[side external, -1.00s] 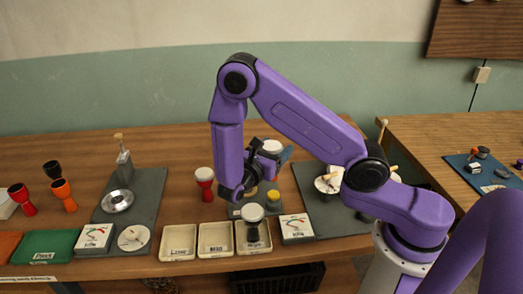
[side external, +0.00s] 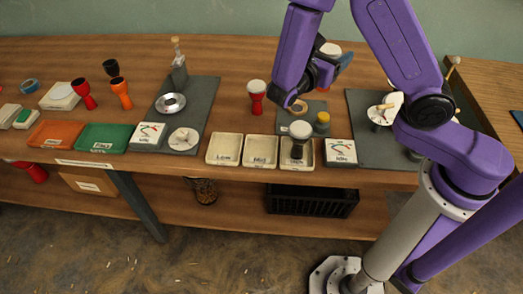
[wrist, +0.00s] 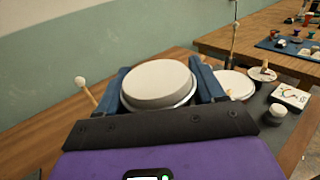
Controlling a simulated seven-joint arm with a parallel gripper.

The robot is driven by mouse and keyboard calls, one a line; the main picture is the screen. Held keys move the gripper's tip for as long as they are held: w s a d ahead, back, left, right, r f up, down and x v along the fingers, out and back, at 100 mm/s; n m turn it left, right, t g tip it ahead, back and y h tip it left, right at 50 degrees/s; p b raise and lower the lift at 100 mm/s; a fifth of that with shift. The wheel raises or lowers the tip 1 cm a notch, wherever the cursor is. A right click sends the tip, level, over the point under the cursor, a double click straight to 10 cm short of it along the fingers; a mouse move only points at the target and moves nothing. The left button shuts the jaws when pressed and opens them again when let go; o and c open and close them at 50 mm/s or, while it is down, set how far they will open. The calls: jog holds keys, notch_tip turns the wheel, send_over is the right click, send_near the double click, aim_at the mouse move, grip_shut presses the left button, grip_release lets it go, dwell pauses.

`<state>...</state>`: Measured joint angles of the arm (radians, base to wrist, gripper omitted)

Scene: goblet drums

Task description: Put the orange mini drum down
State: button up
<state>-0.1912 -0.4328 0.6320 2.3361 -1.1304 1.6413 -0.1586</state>
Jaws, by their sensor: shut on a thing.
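My gripper (side external: 326,62) is shut on a white-headed drum (wrist: 158,84), holding it between its blue fingers. The drum's white head (side external: 331,48) also shows in the side view, above the bench's back half. An orange drum (side external: 121,92) with a dark head stands far left on the bench, apart from my gripper.
A red drum (side external: 256,97) stands left of my gripper. Three cream trays (side external: 225,149) line the front edge; the right one holds a black drum (side external: 298,142). A grey mat (side external: 375,142) with a metal stand lies to the right. Bare bench lies behind the red drum.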

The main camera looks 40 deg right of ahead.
jog(key=w+a+n+t+y, duration=0.1)
jog(key=w+a+n+t, duration=0.15)
jog(key=a, duration=0.55)
jog(key=w+a+n+t+y, duration=0.1)
jog(key=w+a+t, duration=0.2)
jog(key=a, duration=0.6)
jog(key=shift+w+d+f, duration=0.1)
jog(key=shift+d+f, duration=0.1)
jog(key=shift+f, duration=4.35)
jog(key=shift+w+d+f, duration=0.1)
jog(key=shift+d+f, duration=0.05)
jog(key=shift+f, duration=4.35)
jog(key=shift+f, duration=0.15)
jog(key=o, duration=1.2)
